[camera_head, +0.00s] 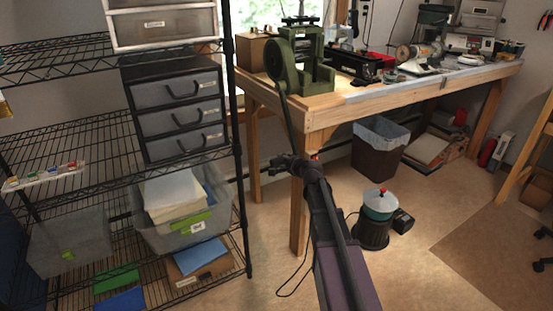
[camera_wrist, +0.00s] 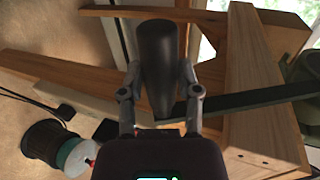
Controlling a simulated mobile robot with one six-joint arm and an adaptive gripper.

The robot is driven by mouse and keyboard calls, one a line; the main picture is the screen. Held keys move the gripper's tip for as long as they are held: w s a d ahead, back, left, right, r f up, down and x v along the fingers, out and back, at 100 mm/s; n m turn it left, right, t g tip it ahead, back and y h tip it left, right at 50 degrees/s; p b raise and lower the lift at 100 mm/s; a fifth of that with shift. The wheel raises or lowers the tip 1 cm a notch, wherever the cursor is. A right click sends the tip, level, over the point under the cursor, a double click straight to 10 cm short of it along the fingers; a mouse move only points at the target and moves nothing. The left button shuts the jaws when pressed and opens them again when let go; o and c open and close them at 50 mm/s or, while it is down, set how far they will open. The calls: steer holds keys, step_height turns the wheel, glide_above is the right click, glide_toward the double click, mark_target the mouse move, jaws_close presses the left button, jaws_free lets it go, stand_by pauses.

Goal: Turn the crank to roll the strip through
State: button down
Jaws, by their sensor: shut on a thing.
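The green rolling mill (camera_head: 307,76) stands on the near left end of the wooden workbench. Its crank arm (camera_head: 288,122) hangs down past the bench's front edge to my gripper (camera_head: 291,163). In the wrist view, my gripper (camera_wrist: 160,95) is shut on the black crank handle (camera_wrist: 158,55), with one finger on each side of it. The crank arm (camera_wrist: 265,98) runs from the handle's base to the right, where part of the green mill (camera_wrist: 304,85) shows. I cannot make out the strip in either view.
The wooden workbench (camera_head: 350,106) carries tools along its length. A wire shelf (camera_head: 240,190) with bins stands close on the left. A bench leg (camera_head: 298,225) is behind my arm. A round dark machine (camera_head: 373,232) and a waste bin (camera_head: 379,150) stand on the floor.

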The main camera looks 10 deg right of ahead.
steer(key=shift+s+r, duration=0.1)
steer(key=shift+s, duration=0.3)
steer(key=c, duration=1.3)
jaws_free()
steer(key=s+r+p, duration=0.1)
steer(key=s+d+r+p, duration=0.1)
steer(key=s+r+p, duration=0.1)
steer(key=s+d+r+p, duration=0.1)
steer(key=r+p, duration=0.1)
steer(key=shift+s+r, duration=0.1)
steer(key=shift+s, duration=0.3)
steer(key=shift+s+d+r+p, duration=0.2)
steer(key=shift+p, duration=0.15)
steer(key=shift+o, duration=0.4)
steer(key=shift+s+d+r+p, duration=0.1)
steer(key=shift+s+r+p, duration=0.05)
steer(key=shift+r+p, duration=0.4)
steer(key=o, duration=0.3)
steer(key=s+d+r+p, duration=0.1)
steer(key=s+r+p, duration=0.2)
steer(key=r+p, duration=0.2)
steer(key=shift+d+r, duration=0.15)
steer(key=shift+r, duration=0.15)
steer(key=shift+s+r+p, duration=0.2)
steer(key=shift+s+p, duration=0.05)
steer(key=shift+p, duration=0.2)
steer(key=shift+c, duration=0.2)
